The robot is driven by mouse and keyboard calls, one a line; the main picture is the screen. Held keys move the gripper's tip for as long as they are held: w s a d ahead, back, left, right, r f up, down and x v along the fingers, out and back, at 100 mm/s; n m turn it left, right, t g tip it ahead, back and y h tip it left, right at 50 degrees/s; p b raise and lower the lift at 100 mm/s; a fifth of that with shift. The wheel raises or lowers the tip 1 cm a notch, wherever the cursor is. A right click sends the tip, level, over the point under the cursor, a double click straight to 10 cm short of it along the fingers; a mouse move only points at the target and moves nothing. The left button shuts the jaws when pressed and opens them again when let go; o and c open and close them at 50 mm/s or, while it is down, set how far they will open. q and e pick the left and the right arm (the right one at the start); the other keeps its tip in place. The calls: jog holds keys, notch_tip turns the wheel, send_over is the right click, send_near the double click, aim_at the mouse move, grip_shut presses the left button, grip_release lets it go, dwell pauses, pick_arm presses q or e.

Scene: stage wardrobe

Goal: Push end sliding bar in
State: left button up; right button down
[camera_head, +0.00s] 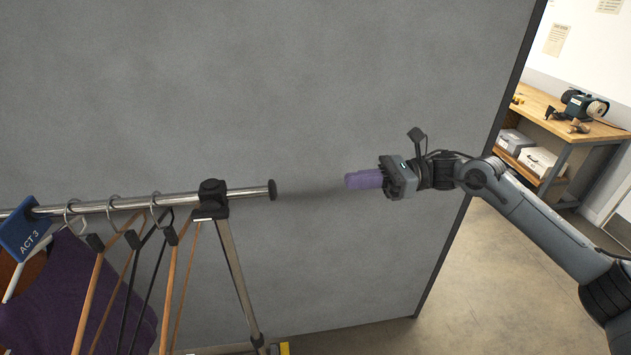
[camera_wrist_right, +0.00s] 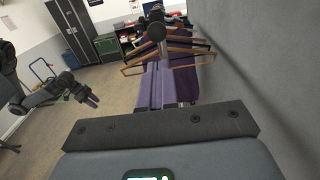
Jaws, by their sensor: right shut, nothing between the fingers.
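The chrome sliding bar (camera_head: 245,193) sticks out to the right of the black clamp joint (camera_head: 212,195) on the clothes rack. It ends in a black cap (camera_head: 273,190); that end also shows near the top of the right wrist view (camera_wrist_right: 156,31). My right gripper (camera_head: 348,181), with purple fingers, is shut and empty. It points left at the cap, roughly level with it, with a clear gap between.
Wooden and dark hangers (camera_head: 170,237), a purple garment (camera_head: 90,290) and a blue ACT 3 tag (camera_head: 25,232) hang left of the joint. A grey partition (camera_head: 330,90) stands close behind the bar. A workbench (camera_head: 545,115) is far right.

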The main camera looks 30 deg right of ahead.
jog(key=p, duration=0.5)
send_near(267, 189)
jog(key=w+x, duration=0.1)
jog(key=x, duration=0.3)
jog(key=shift+w+a+f, duration=0.2)
jog(key=shift+a+f, duration=0.25)
jog(key=b+x, duration=0.3)
jog(key=x, duration=0.1)
jog(key=shift+w+a+f, duration=0.1)
jog(key=shift+a+f, duration=0.1)
jog(key=shift+a+r, duration=0.1)
jog(key=shift+a, duration=0.1)
jog(key=shift+r, duration=0.1)
